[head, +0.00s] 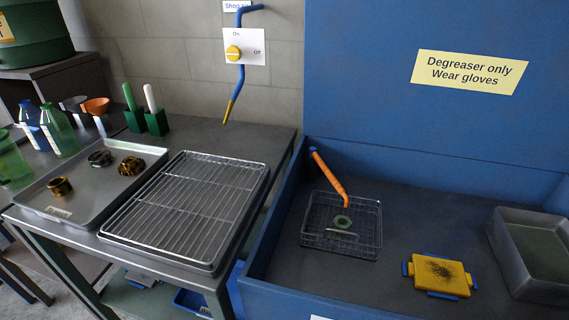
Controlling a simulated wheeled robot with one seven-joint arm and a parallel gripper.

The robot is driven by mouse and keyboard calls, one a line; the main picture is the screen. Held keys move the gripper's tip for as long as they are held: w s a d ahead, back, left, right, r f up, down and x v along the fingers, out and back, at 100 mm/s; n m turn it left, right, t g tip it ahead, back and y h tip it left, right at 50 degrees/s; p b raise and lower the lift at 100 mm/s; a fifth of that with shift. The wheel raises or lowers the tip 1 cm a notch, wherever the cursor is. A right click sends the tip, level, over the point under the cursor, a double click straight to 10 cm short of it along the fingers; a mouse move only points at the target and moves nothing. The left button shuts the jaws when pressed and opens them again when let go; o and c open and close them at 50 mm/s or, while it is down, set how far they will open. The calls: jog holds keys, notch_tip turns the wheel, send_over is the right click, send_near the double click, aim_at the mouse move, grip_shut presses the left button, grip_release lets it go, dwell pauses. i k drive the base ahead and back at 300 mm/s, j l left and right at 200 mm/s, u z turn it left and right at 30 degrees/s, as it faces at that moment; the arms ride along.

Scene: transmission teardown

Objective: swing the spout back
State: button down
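The orange spout (329,178) rises from the left back of the blue wash basin (262,232) and slants down to the right. Its bent tip is over the wire basket (315,238), just above a small greenish ring (343,222) lying in the basket. I cannot tell whether the tip touches the ring. My gripper is not in view.
On the left bench are a wire rack (190,205) and a parts tray (100,205). A blue air hose (240,80) hangs on the wall.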

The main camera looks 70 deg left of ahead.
aim_at(312, 154)
jog(key=u, duration=2.05)
jog(key=i+j+z, duration=0.1)
jog(key=i, duration=0.25)
